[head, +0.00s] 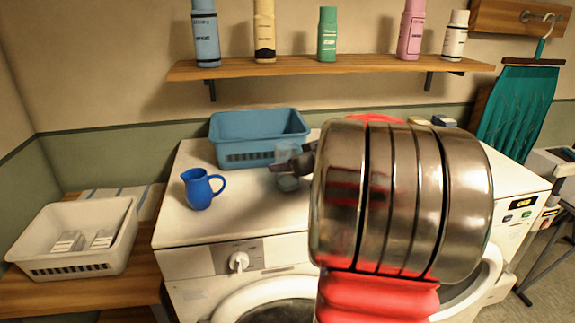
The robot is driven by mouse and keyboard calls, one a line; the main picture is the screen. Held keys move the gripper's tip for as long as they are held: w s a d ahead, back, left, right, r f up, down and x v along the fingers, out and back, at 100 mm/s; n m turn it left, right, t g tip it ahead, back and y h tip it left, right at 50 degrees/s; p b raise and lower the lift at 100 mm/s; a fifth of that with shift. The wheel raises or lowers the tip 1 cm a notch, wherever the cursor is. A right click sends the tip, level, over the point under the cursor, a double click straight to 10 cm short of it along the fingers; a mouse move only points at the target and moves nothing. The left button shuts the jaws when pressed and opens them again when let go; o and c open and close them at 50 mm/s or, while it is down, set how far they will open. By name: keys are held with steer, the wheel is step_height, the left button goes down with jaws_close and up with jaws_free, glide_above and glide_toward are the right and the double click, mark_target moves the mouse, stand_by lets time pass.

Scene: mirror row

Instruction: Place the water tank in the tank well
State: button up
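A small translucent grey-blue container (288,182), which looks like the water tank, is upright over the top of the left white washing machine, in front of the blue basket. My gripper (282,166) is at this container, reaching in from the right with dark fingers across its middle. The view is too small to tell whether the fingers are closed on it or only beside it. I cannot tell whether the container touches the machine top. My shiny arm hides much of the gripper and the area to the right. I cannot make out a tank well.
A blue jug (200,189) stands left of the container, and a blue basket (262,136) stands behind it. A white basket (80,235) is on the wooden bench at left. Bottles stand on a wall shelf (330,65) above. The front left machine top is clear.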

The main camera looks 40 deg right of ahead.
steer(key=shift+f, duration=0.2)
steer(key=o, duration=1.2)
steer(key=shift+c, duration=0.2)
steer(key=shift+r, duration=0.1)
steer(key=shift+s+r, duration=0.3)
steer(key=shift+s, duration=0.15)
steer(key=v, duration=1.1)
steer(key=shift+a+f, duration=0.1)
